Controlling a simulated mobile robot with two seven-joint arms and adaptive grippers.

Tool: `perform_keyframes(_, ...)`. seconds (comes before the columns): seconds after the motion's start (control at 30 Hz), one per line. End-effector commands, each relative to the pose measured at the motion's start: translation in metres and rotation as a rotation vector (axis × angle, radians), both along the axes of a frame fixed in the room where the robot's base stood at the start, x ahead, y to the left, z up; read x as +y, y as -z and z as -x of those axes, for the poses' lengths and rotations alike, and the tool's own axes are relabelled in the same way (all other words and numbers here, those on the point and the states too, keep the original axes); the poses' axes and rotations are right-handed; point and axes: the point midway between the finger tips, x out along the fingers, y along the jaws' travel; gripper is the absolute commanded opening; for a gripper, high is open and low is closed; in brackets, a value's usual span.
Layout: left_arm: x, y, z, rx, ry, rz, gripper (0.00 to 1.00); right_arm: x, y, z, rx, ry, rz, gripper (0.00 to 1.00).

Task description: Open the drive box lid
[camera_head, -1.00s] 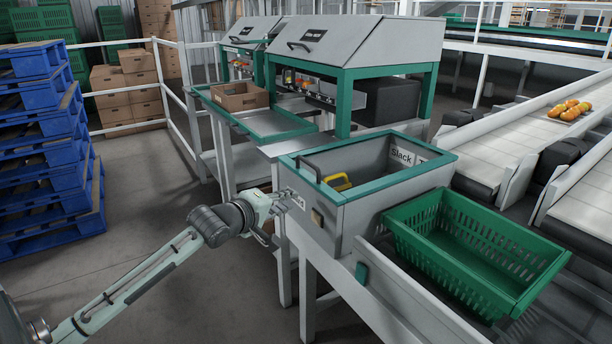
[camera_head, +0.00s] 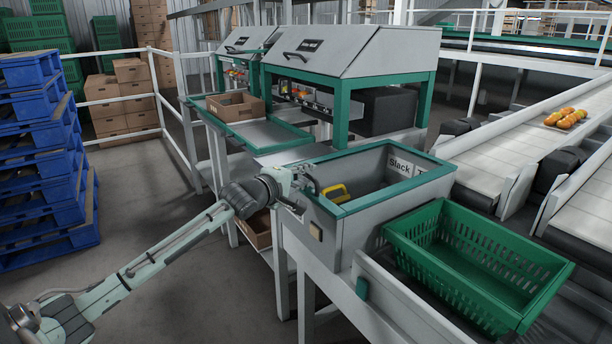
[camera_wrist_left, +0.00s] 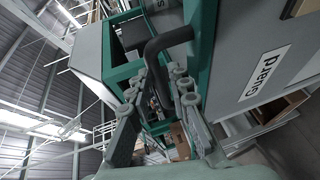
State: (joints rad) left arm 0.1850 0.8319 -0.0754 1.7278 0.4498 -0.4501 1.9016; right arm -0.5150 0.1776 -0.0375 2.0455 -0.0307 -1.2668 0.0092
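The drive box (camera_head: 345,222) is a grey metal box with a green frame (camera_head: 408,186) around its top. Its inside shows through the frame, with a yellow handle and a "Slack" label (camera_head: 400,166). A black bar handle on the frame's left side is mostly behind my gripper in the head view; it shows in the left wrist view (camera_wrist_left: 168,42). My left gripper (camera_head: 306,186) is at this handle. In the wrist view its fingers (camera_wrist_left: 157,88) are apart, with the handle's bent end between them; contact is unclear. My right gripper is out of view.
A green crate (camera_head: 400,245) stands close to the right of the box. A hooded bench (camera_head: 345,68) and a green-edged tray table (camera_head: 290,132) stand behind. Blue pallets (camera_head: 40,150) are at the left. Floor between them and my arm is open.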

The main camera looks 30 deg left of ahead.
Motion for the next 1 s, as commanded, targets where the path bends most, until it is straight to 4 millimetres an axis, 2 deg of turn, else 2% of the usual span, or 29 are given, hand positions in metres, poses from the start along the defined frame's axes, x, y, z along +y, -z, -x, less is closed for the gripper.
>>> perform_keyframes(0.13, 0.000, 0.000, 0.000, 0.000, 0.000, 0.000, 0.17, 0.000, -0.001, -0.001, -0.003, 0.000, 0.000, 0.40)
perform_keyframes(0.27, 0.000, 0.000, 0.000, 0.000, 0.000, 0.000, 0.01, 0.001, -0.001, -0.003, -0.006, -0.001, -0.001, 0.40)
perform_keyframes(0.3, 0.000, 0.000, 0.000, 0.000, 0.000, 0.000, 0.00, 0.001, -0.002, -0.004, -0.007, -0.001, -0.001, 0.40)
perform_keyframes(0.67, 0.000, 0.000, 0.000, 0.001, 0.000, 0.000, 0.00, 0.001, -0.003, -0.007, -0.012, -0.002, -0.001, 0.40)
perform_keyframes(0.87, 0.000, -0.011, -0.001, 0.013, 0.000, -0.007, 0.00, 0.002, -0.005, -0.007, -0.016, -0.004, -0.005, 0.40)
perform_keyframes(1.0, -0.001, -0.034, -0.004, 0.045, 0.001, -0.023, 0.00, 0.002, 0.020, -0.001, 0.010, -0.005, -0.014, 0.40)
